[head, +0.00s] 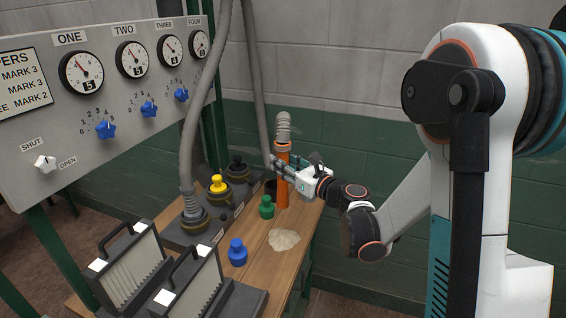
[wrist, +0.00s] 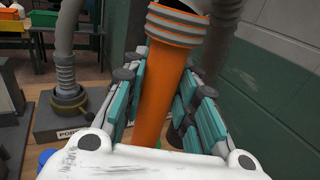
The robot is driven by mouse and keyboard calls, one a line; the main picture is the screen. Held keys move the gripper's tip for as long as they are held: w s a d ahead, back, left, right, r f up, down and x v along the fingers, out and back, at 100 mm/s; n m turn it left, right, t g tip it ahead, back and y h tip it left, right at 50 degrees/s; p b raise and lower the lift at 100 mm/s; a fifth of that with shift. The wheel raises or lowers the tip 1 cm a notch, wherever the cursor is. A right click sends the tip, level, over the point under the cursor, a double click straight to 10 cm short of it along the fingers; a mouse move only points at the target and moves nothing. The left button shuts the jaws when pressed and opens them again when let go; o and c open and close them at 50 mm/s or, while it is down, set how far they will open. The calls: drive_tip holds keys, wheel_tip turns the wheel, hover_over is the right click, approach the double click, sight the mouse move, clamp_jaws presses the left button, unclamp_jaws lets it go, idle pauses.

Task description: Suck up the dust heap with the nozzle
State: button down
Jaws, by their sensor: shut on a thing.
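The nozzle (head: 283,180) is an orange tube with a grey ribbed hose end on top. It stands upright at the back right of the wooden bench. My gripper (head: 278,168) is shut on the nozzle from the right. In the wrist view the orange nozzle (wrist: 158,95) runs between the two teal-padded fingers of my gripper (wrist: 160,85). The dust heap (head: 284,240) is a pale, flat pile on the bench, in front of the nozzle and apart from it. The nozzle's lower end is hard to make out.
A green cap (head: 266,208) and a blue cap (head: 238,252) stand left of the heap. A yellow cap (head: 218,185) sits on a port in the dark port block (head: 180,237). Two handled filter units (head: 125,262) stand front left. A gauge panel (head: 110,85) rises behind.

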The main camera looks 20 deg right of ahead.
sight(287, 197)
drive_tip(key=shift+d+f+b, duration=0.1)
drive_tip(key=shift+f+b, duration=3.5)
drive_tip(key=shift+f, duration=2.2)
drive_tip(key=shift+r, duration=0.15)
drive_tip(key=shift+r+p, duration=3.35)
drive_tip(key=shift+r, duration=1.6)
